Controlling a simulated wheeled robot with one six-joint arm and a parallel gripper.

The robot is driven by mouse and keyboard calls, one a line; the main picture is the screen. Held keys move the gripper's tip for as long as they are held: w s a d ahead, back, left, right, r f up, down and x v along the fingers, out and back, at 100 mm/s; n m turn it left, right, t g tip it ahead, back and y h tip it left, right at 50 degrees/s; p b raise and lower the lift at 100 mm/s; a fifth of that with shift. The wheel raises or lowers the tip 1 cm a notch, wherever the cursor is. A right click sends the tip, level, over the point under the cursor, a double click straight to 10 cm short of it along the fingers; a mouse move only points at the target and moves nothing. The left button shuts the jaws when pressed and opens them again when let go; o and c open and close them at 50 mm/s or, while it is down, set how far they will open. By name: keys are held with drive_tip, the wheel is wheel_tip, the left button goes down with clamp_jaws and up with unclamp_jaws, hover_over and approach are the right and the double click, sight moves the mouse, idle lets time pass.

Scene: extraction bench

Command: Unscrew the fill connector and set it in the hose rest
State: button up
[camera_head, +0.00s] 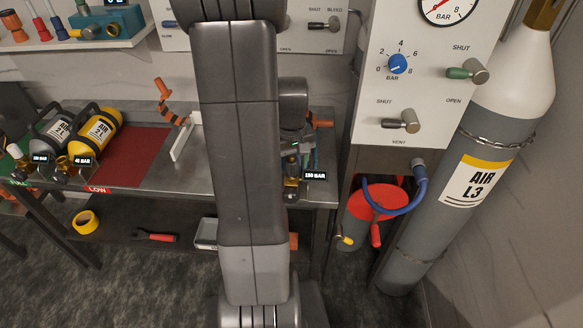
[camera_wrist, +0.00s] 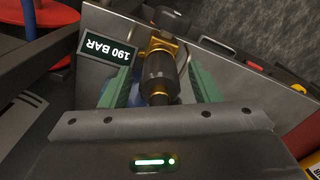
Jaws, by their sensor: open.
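The fill connector (camera_wrist: 158,73), a dark ribbed cylinder with brass parts, shows in the wrist view. It meets a brass valve (camera_wrist: 168,44), which also shows in the head view (camera_head: 291,186) beside my arm. My gripper (camera_wrist: 161,82) has green fingers, open on either side of the connector, with small visible gaps. In the head view my arm hides most of the connector and gripper. I cannot pick out the hose rest with certainty.
Left on the bench (camera_head: 245,182) are a yellow cylinder (camera_head: 97,132), a grey cylinder (camera_head: 52,130), a red mat (camera_head: 130,157) and a white bracket (camera_head: 183,143). Right are a control panel (camera_head: 425,75), a blue hose (camera_head: 397,207) and a tall AIR L3 cylinder (camera_head: 440,215).

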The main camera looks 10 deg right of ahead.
drive_tip(key=m, duration=0.7)
drive_tip(key=shift+m, duration=0.3)
drive_tip(key=m, duration=0.7)
drive_tip(key=c, duration=1.1)
drive_tip(key=n, duration=0.4)
drive_tip(key=shift+r+p, duration=1.6)
drive_tip(key=shift+r, duration=0.45)
